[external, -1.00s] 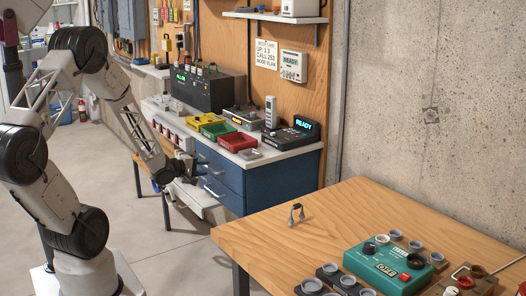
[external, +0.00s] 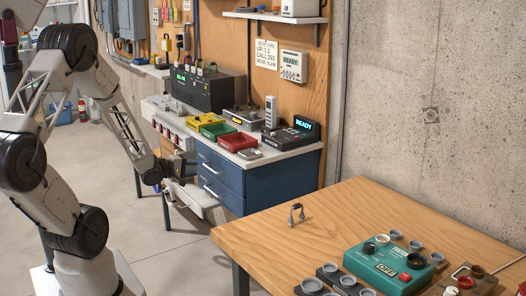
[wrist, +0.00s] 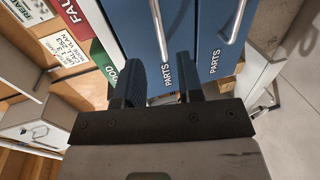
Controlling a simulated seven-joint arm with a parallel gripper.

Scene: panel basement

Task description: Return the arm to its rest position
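My gripper (external: 184,172) hangs in front of the blue drawer cabinet (external: 240,183), with the forearm reaching down to it from the upper left. In the wrist view my gripper (wrist: 160,78) has its two dark fingers apart, with nothing held between them. The gap shows a blue drawer front marked PARTS. The external view does not show clearly how far the gripper stands from the cabinet.
The white bench top (external: 262,158) holds yellow, green and red bins and a READY display. A wooden table (external: 262,232) at the front right carries a teal box (external: 385,262) and a small metal clip. Open floor lies left of the cabinet.

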